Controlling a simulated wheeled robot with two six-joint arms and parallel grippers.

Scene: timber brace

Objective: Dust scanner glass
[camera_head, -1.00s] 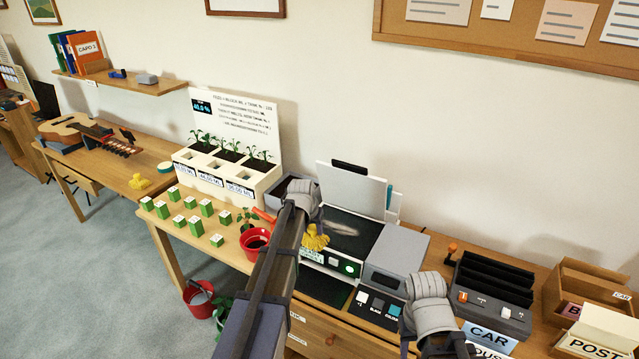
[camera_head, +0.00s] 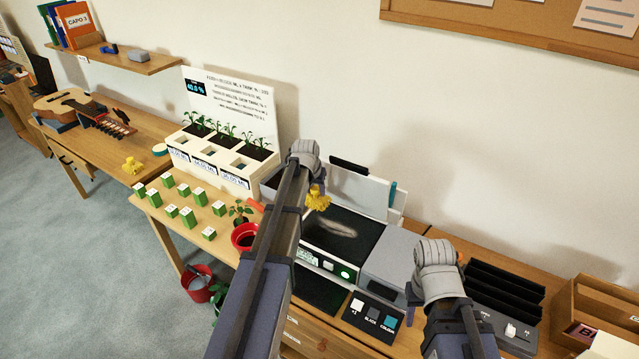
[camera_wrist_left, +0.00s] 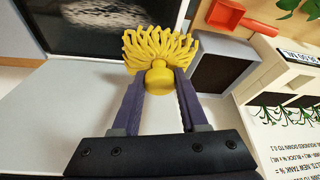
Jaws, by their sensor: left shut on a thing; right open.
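The scanner's dark glass (camera_head: 335,232) has a pale dusty smear (camera_head: 336,228) across it. Its lid (camera_head: 362,190) stands open behind the glass. My left gripper (camera_head: 313,188) is shut on a yellow duster (camera_head: 318,199) and holds it at the left back side of the glass. In the left wrist view, the duster (camera_wrist_left: 160,50) sits between the two fingers of the left gripper (camera_wrist_left: 160,88), its bristles near the glass edge; the smear (camera_wrist_left: 105,15) shows to its left. Whether the bristles touch the glass cannot be told. My right gripper (camera_head: 413,292) is in front of the scanner's right side, its fingers mostly hidden.
A red pot (camera_head: 243,238) with a plant and several green boxes (camera_head: 187,216) stand left of the scanner. A planter (camera_head: 215,160) is at the back left. A black slotted rack (camera_head: 500,290) stands to the right. A red-orange scoop (camera_wrist_left: 235,15) lies near the duster.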

